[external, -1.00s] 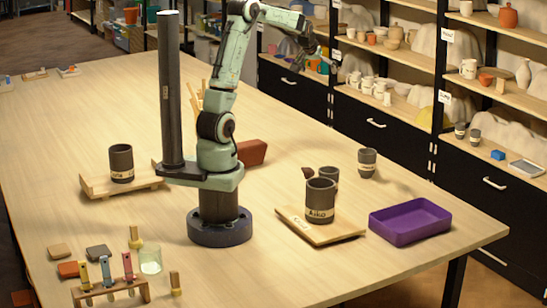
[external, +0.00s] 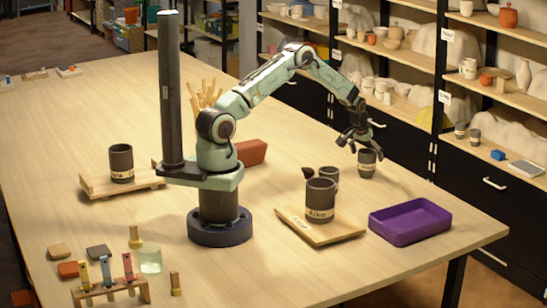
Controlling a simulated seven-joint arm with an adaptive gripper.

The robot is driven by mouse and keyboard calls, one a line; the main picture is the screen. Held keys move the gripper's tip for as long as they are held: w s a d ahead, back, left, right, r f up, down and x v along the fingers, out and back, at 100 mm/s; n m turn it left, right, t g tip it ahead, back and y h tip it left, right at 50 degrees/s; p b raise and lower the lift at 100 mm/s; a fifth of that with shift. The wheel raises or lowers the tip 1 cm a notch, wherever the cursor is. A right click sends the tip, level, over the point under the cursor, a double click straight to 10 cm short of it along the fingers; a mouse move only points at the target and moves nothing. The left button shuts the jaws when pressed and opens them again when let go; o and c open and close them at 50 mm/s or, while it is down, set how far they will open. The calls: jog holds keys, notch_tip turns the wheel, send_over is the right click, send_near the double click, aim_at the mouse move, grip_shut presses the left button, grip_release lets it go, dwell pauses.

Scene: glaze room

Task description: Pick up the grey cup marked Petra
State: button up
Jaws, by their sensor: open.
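A small dark grey cup (external: 367,167) with a pale label band stands on the table at the back right; its name is too small to read. My gripper (external: 361,149) is open just above this cup, with its fingers near the rim and hiding part of it. Whether they touch the cup I cannot tell. A larger dark grey cup (external: 320,203) labelled Aiko stands on a wooden board (external: 345,234).
A purple tray (external: 410,222) lies empty at the right edge. A reddish-brown block (external: 251,152) lies behind my base. A tube rack (external: 112,289) and a glass (external: 150,258) stand front left.

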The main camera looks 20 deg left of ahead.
jog(key=c, duration=1.3)
jog(key=shift+c, duration=0.2)
